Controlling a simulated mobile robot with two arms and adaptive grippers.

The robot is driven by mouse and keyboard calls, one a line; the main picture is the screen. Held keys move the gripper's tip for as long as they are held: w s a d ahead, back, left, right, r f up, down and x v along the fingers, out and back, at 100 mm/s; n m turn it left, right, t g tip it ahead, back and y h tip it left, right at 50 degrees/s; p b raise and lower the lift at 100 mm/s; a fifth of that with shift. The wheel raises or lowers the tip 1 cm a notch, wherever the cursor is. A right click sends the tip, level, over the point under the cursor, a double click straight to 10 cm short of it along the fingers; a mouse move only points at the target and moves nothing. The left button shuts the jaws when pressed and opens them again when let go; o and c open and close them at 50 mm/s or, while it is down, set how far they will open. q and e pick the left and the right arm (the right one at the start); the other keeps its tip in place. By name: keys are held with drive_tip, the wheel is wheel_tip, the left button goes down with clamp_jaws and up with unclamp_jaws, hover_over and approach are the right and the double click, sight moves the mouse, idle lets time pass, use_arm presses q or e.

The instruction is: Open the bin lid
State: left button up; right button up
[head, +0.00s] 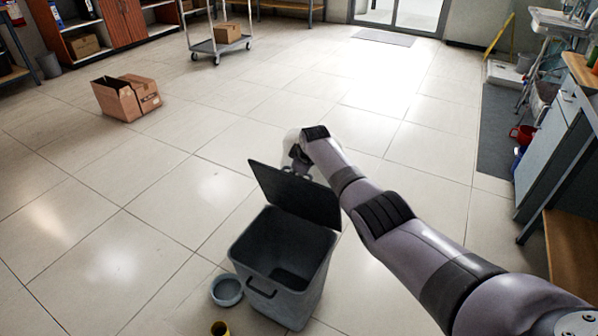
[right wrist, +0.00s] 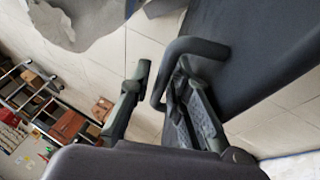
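The dark grey bin (head: 310,272) stands on the tiled floor at the lower middle of the head view. Its lid (head: 293,195) is raised, standing tilted up from the far rim, and the bin's dark inside shows. My right arm reaches from the lower right to behind the lid, where my gripper is mostly hidden. In the right wrist view the lid panel (right wrist: 262,45) fills the upper right, with a bent handle bar (right wrist: 190,45). My right gripper (right wrist: 160,68) is open, its fingers on either side of the bar with a gap on the left. My left gripper is not in view.
An open cardboard box (head: 118,100) lies farther back left, near a cart (head: 219,45). A workbench (head: 548,150) stands at the right. The middle floor is clear.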

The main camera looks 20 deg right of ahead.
drive_tip(key=shift+s+r, duration=0.35)
drive_tip(key=shift+r, duration=0.2)
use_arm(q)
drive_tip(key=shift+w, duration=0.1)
use_arm(e)
drive_tip(key=v, duration=1)
drive_tip(key=shift+s+r, duration=0.2)
drive_tip(key=shift+r, duration=0.1)
